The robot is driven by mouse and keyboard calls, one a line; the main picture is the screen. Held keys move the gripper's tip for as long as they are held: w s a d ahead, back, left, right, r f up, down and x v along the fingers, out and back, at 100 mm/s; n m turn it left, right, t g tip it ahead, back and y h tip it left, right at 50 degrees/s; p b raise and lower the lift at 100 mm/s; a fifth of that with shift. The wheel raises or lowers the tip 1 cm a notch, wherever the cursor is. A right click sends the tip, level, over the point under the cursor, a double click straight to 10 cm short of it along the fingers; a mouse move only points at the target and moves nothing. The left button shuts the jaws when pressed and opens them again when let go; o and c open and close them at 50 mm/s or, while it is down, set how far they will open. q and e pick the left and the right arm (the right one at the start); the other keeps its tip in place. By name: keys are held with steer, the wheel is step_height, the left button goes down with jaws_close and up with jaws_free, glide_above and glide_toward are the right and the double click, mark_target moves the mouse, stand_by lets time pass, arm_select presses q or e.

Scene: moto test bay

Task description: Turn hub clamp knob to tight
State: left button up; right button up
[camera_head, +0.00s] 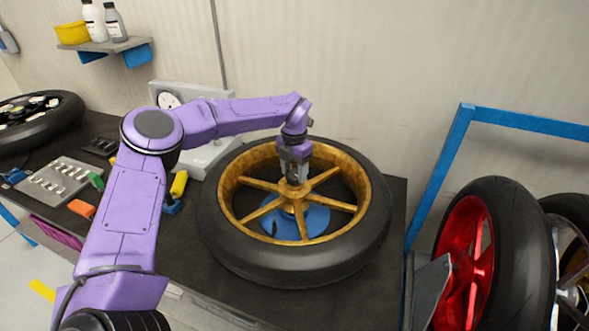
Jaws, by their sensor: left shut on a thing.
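A wheel with a black tyre (285,268) and a gold spoked rim (335,203) lies flat on the dark workbench. A blue disc (317,219) shows under the spokes. My left gripper (294,181) points straight down over the hub at the wheel's middle. It is shut on the hub clamp knob, which the fingers mostly hide, so its turn position cannot be told. My left arm reaches across from the lower left. My right gripper is not in view.
A grey machine with a dial (168,100) stands behind my arm. A tray of small parts (60,183) and an orange block (81,208) lie at left, with another tyre (40,122) behind. A red-rimmed wheel (466,260) and blue frame (440,160) stand at right.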

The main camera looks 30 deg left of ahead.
mark_target(294, 174)
arm_select(q)
steer(key=shift+s+f, duration=0.15)
steer(key=shift+f, duration=0.1)
steer(key=o, duration=1)
steer(key=shift+o, duration=0.2)
steer(key=shift+r, duration=0.1)
steer(key=shift+r, duration=0.35)
step_height(294, 174, up, 10)
steer(key=b, duration=0.2)
steer(key=shift+f, duration=0.1)
